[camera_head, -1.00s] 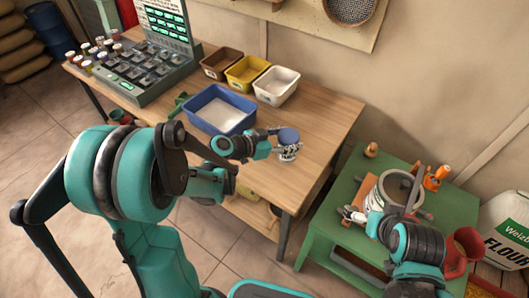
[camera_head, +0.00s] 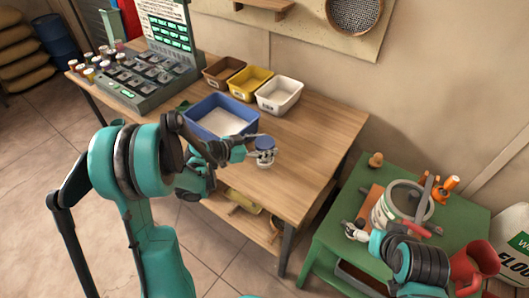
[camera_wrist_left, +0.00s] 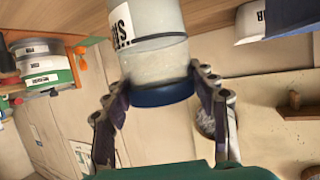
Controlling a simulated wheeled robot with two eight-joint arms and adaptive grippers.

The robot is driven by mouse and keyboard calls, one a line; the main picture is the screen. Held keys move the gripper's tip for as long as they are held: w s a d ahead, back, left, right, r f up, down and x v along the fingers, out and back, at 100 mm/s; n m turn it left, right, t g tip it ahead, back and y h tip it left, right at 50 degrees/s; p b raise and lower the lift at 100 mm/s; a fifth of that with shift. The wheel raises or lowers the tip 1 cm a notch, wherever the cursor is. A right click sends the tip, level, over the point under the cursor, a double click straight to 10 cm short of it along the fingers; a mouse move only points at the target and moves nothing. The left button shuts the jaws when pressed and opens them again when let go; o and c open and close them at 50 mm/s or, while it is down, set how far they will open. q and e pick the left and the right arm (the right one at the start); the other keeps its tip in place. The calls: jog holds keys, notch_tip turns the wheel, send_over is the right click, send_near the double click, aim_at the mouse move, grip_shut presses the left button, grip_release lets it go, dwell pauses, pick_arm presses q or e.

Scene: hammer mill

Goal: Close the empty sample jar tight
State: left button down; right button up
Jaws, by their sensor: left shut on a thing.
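The sample jar (camera_head: 265,158) is small and pale with a blue lid (camera_head: 265,142), near the front of the wooden table. In the left wrist view the clear jar (camera_wrist_left: 150,62) carries a white label, and the blue lid (camera_wrist_left: 162,95) sits on its mouth; how tight it is I cannot tell. My left gripper (camera_head: 255,150) is shut on the lid, with one finger on each side of it in the wrist view (camera_wrist_left: 160,88). Whether the jar rests on the table is unclear. My right gripper (camera_head: 352,231) is beside the green table's pot; its fingers are too small to read.
A blue tray (camera_head: 250,123) of pale material lies just behind my left gripper. Brown (camera_head: 222,72), yellow (camera_head: 250,82) and white (camera_head: 280,97) bins stand at the back. The table right of the jar is clear. A grey pot (camera_head: 382,214) stands on the green table (camera_head: 323,238).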

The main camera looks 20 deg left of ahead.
pick_arm(q)
notch_tip(320, 180, down, 4)
jog(key=shift+r+b, duration=0.1)
jog(key=shift+b, duration=0.8)
jog(key=shift+r, duration=0.1)
jog(key=c, duration=0.5)
grip_release()
jog(key=shift+f, duration=0.2)
jog(key=shift+r, duration=0.15)
jog(key=shift+s+a+r, duration=0.1)
jog(key=shift+a+r, duration=0.05)
jog(key=p+v, duration=0.3)
jog(key=v, duration=0.8)
jog(key=shift+s+a, duration=0.15)
jog(key=shift+s, duration=0.1)
